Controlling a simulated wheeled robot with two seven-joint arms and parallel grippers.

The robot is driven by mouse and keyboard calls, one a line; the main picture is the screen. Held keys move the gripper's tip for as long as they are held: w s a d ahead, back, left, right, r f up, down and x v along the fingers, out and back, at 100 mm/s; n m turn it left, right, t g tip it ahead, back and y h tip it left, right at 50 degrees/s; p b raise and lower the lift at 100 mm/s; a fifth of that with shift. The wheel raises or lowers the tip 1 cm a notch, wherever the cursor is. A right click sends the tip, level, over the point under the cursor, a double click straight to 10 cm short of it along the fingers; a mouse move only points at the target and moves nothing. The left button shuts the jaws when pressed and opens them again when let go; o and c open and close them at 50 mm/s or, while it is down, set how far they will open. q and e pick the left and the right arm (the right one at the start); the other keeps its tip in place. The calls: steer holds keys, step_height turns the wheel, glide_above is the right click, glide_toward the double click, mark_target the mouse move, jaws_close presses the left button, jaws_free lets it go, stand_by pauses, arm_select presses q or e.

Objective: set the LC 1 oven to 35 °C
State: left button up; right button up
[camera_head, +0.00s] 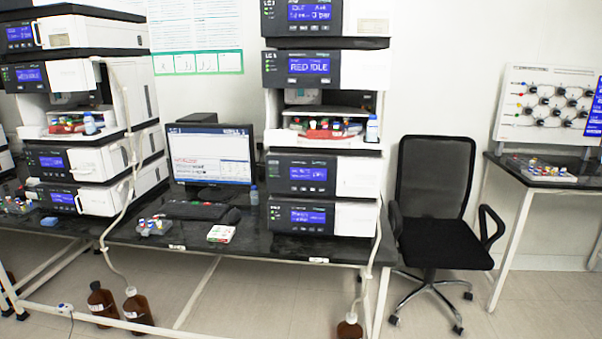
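Two instrument stacks flank a monitor on a dark bench. The nearer left stack has modules with blue screens, an upper one (30,75) and lower ones (50,162). The right stack has upper modules, one with a screen (310,66) that seems to read "RED IDLE", and two lower modules (357,176) (352,218) with blue screens. No temperature is legible. Neither of my grippers is in view.
The monitor (210,158) stands between the stacks, with a keyboard (195,210) and a small white box (221,233) in front. A black chair (440,240) stands right of the bench. Brown bottles (137,308) stand on the floor with tubes.

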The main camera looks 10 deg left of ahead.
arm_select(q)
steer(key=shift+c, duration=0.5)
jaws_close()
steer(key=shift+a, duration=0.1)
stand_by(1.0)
